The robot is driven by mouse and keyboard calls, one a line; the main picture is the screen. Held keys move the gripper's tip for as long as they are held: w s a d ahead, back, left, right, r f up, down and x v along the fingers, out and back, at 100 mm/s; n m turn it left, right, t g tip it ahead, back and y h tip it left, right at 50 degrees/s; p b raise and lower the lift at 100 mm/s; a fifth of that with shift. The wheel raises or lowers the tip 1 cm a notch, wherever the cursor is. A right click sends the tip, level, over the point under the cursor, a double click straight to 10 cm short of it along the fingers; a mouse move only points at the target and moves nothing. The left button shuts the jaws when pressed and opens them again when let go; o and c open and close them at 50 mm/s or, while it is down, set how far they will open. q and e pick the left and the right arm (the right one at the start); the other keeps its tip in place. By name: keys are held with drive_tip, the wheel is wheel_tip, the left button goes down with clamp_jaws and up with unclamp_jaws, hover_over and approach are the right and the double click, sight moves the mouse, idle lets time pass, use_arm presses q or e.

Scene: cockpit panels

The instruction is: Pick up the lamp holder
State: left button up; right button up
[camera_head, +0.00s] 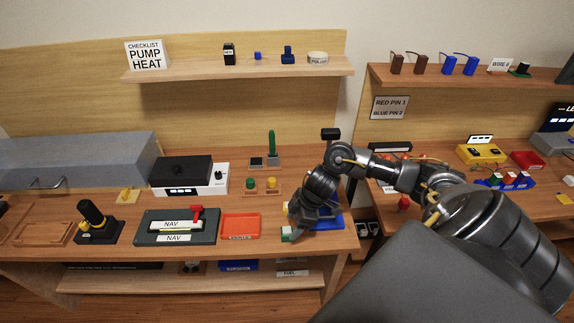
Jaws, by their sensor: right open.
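My right gripper (292,222) is open and reaches down over the right end of the left bench. A small white and green block (287,235) sits at its fingertips; I cannot tell whether they touch. It may be the lamp holder, but no label confirms this. A blue tray (336,223) lies under and beside my right wrist, partly hidden by it. My left gripper is not in view.
A red tray (240,227) lies left of my right gripper, with the dark NAV panel (177,240) beyond it. Green and yellow knobs (262,183) stand behind. A shelf (240,70) is above. A gap separates the two benches.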

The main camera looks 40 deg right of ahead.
sight(287, 231)
drive_tip(key=shift+a+f, duration=0.2)
drive_tip(key=shift+f, duration=0.15)
drive_tip(key=p+x, duration=0.1)
drive_tip(key=x, duration=0.3)
drive_tip(key=shift+w+f, duration=0.15)
drive_tip(key=shift+f, duration=0.05)
drive_tip(key=c, duration=1.1)
drive_tip(key=shift+o, duration=0.2)
drive_tip(key=shift+r, duration=0.15)
